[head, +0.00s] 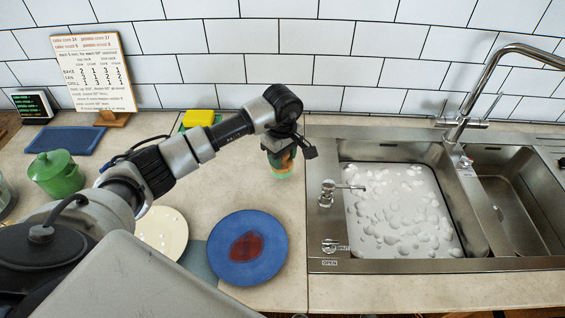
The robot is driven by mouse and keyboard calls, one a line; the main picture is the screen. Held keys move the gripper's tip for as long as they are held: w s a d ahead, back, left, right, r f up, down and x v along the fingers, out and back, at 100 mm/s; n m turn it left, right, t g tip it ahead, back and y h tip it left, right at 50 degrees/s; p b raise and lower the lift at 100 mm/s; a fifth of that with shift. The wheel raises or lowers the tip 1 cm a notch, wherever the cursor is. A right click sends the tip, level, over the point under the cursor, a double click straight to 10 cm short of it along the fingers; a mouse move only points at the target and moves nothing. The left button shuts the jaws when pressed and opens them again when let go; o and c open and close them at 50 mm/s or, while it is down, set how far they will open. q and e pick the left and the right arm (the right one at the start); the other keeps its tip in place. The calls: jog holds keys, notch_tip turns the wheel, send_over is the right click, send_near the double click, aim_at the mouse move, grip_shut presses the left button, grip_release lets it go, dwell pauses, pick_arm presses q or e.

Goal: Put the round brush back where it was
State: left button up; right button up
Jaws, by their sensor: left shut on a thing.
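My left gripper (284,145) is above the counter, left of the sink, pointing down, and shut on the round brush. The brush is largely hidden by the gripper, and I cannot make out its shape. A green and orange thing (282,170) shows right under the gripper, close to the sink's left edge. I cannot tell whether it is part of the brush or something standing behind it. My right gripper is not in view.
The sink (325,240) holds foamy water, with a tap (460,115) behind. A blue plate with a red stain (265,268) and a cream plate (162,232) lie in front. A yellow sponge (198,118), green pot (56,174) and recipe board (95,72) stand left. Counter between is clear.

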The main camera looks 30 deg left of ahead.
pick_arm(q)
notch_tip(320, 180, down, 3)
jog(key=shift+f+p, duration=0.15)
jog(key=shift+p, duration=0.5)
jog(key=shift+f, duration=0.25)
jog(key=shift+f, duration=0.1)
jog(key=shift+f+b, duration=0.15)
jog(key=shift+b, duration=0.2)
jog(key=o, duration=0.9)
